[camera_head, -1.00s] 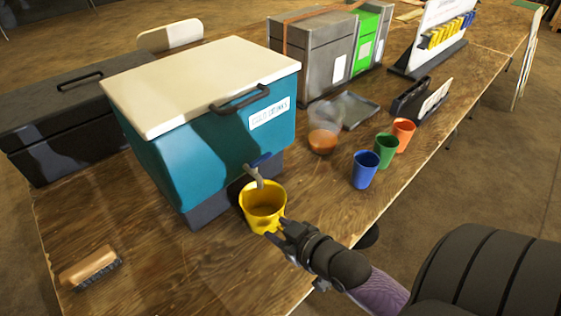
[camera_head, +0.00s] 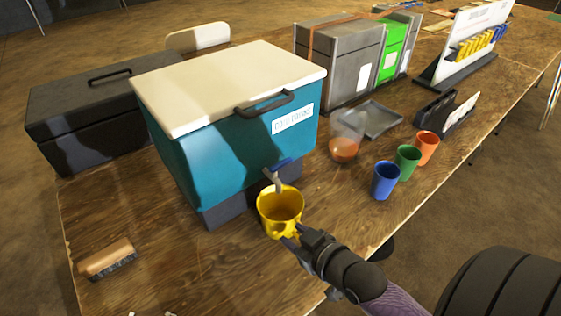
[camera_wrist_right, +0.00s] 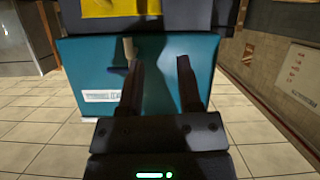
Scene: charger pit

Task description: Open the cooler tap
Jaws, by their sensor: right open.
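The teal cooler (camera_head: 225,145) with a cream lid stands on the wooden table. Its tap (camera_head: 274,178) with a blue lever (camera_head: 284,162) sticks out low on the front. A yellow cup (camera_head: 280,208) stands upright beneath the tap. My right gripper (camera_head: 290,236) is open at the cup's near right side; I cannot tell whether it touches the cup. In the right wrist view the open fingers (camera_wrist_right: 158,72) point towards the cooler front (camera_wrist_right: 85,65), with the pale tap spout (camera_wrist_right: 129,48) near the left fingertip and the cup (camera_wrist_right: 118,8) at the top edge. My left gripper is not in view.
Blue (camera_head: 385,180), green (camera_head: 407,160) and orange (camera_head: 426,148) cups stand to the right, near a clear container (camera_head: 346,138) with orange contents. A brush (camera_head: 107,259) lies at the front left. A black case (camera_head: 90,105) is left of the cooler. Bare table lies in front.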

